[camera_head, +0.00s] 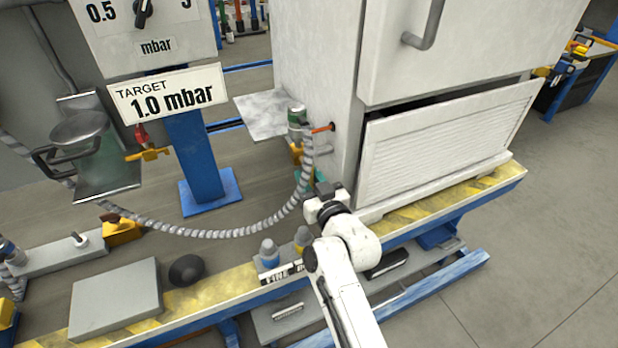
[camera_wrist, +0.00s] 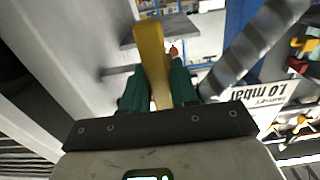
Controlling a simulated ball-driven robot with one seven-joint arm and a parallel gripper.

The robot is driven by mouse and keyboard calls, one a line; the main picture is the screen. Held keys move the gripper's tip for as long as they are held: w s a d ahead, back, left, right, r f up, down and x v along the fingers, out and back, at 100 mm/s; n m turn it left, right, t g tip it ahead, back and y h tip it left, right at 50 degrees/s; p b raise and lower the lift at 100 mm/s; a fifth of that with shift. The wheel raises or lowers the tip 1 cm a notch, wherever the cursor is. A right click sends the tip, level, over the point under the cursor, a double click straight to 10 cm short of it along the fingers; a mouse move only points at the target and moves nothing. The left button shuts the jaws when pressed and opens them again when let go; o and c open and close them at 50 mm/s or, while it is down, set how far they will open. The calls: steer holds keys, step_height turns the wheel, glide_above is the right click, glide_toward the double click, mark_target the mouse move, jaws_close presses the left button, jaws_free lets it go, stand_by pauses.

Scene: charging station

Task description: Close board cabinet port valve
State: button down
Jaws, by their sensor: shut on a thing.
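The white board cabinet (camera_head: 315,80) stands on the bench, with a port on its left side. A yellow valve handle (camera_head: 296,153) shows there under a grey and green fitting (camera_head: 297,117), where the ribbed hose joins. My gripper (camera_head: 316,178) reaches up to this side of the cabinet. In the wrist view its two green fingers (camera_wrist: 157,88) are shut on the yellow valve handle (camera_wrist: 150,55), which points away from the palm. In the head view my wrist hides part of the fingers and the lower valve.
A ribbed grey hose (camera_head: 225,232) runs left across the bench and shows large beside the fingers (camera_wrist: 250,45). A target sign (camera_head: 168,92) and gauge stand behind. Small bottles (camera_head: 269,254) stand near my arm. The cabinet's lower louvred panel (camera_head: 440,145) tilts outward.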

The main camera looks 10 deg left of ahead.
steer(key=shift+a+m, duration=0.1)
steer(key=shift+m, duration=0.2)
steer(key=shift+s+a+r+m+p, duration=0.4)
steer(key=shift+m+p, duration=1)
steer(key=shift+m, duration=1.45)
steer(key=shift+s+a+r+m+p, duration=0.1)
steer(key=shift+a+r+m+p, duration=0.25)
steer(key=shift+m+p, duration=1.8)
steer(key=shift+s+a+r+m+p, duration=0.25)
steer(key=shift+r+m+p, duration=0.35)
steer(key=shift+m, duration=3)
steer(key=c, duration=1)
jaws_free()
steer(key=shift+o, duration=0.2)
steer(key=shift+s+d, duration=0.1)
